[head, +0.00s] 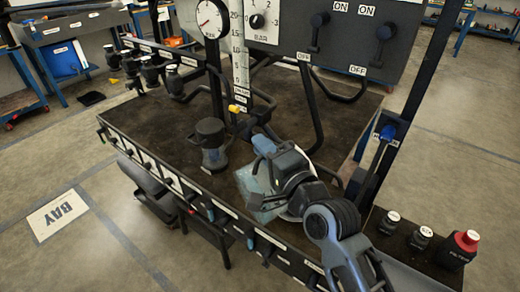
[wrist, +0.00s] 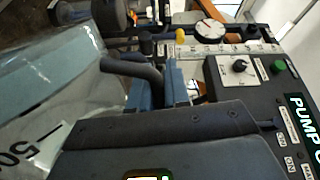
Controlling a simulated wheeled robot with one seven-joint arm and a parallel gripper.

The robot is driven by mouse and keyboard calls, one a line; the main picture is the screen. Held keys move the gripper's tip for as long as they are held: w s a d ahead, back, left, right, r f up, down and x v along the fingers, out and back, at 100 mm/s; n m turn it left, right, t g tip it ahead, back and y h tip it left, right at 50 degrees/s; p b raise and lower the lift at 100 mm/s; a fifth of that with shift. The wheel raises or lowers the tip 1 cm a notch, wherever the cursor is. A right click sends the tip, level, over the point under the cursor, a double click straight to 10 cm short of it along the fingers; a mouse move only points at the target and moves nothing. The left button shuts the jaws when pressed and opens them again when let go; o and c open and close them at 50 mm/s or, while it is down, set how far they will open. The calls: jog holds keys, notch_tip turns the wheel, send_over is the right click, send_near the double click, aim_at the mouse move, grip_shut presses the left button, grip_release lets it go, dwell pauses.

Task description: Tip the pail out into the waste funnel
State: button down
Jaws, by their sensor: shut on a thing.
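The pail (head: 250,186) is a clear, bluish vessel beside my gripper (head: 263,146) in the head view, over the front part of the dark bench. My gripper's blue fingers (wrist: 172,84) are shut on the pail's dark handle (wrist: 138,70) in the wrist view. The pail's clear wall with printed marks (wrist: 50,130) fills the left of that view. Its contents and exact tilt are unclear.
Dark pipes (head: 318,110) rise behind my gripper.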

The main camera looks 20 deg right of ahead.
jog(key=shift+w+d+f+m, duration=0.2)
jog(key=shift+d+m, duration=0.2)
jog(key=shift+d, duration=0.2)
jog(key=shift+w+d+r+m, duration=0.1)
jog(key=shift+d+r+m, duration=0.15)
jog(key=shift+d, duration=0.25)
jog(key=shift+w+d+r+m, duration=0.1)
jog(key=shift+d+r+m, duration=0.05)
jog(key=shift+d+m, duration=0.3)
jog(key=shift+d+r, duration=0.1)
jog(key=shift+d, duration=0.2)
jog(key=shift+m+p, duration=0.4)
jog(key=shift+p, duration=0.15)
dwell(2.0)
jog(key=shift+a, duration=0.1)
